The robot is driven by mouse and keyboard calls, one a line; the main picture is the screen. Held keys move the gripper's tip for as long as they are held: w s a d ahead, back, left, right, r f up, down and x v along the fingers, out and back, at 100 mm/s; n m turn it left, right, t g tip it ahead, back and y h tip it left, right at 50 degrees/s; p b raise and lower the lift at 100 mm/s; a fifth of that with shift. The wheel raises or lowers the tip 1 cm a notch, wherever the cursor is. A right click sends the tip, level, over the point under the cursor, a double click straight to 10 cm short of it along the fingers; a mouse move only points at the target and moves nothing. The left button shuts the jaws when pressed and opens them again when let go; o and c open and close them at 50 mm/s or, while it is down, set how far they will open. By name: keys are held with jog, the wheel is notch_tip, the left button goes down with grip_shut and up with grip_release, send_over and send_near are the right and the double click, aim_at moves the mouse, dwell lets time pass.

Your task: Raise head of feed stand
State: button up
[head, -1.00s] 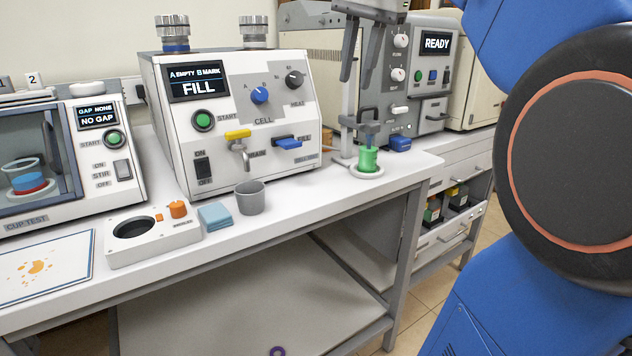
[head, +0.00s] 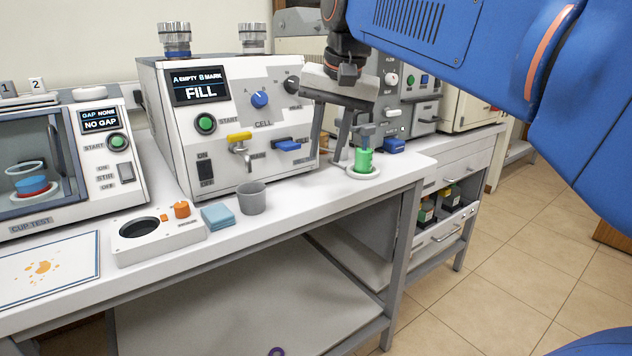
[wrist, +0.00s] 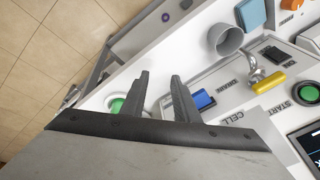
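The feed stand has a pale round base (head: 363,174) near the bench's right end. A green vial (head: 363,160) stands on the base, with the grey head (head: 367,131) just above it. My gripper (head: 326,158) is to the left of the head and vial, fingers pointing down, and partly hides the stand's column. In the wrist view my gripper (wrist: 160,74) has its two fingers apart with nothing between them. The green vial (wrist: 117,105) shows there beside the left finger, partly hidden; the stand's head cannot be made out there.
The cell tester (head: 235,120) with its blue drain lever (head: 288,146) stands close left of my gripper. The READY machine's panel (head: 425,100) is behind the stand. Bare bench lies in front.

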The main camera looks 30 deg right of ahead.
jog(key=s+a+f+n, duration=0.2)
jog(key=a+f, duration=0.1)
jog(key=f, duration=0.3)
jog(key=shift+s+a, duration=0.2)
jog(key=shift+c, duration=0.4)
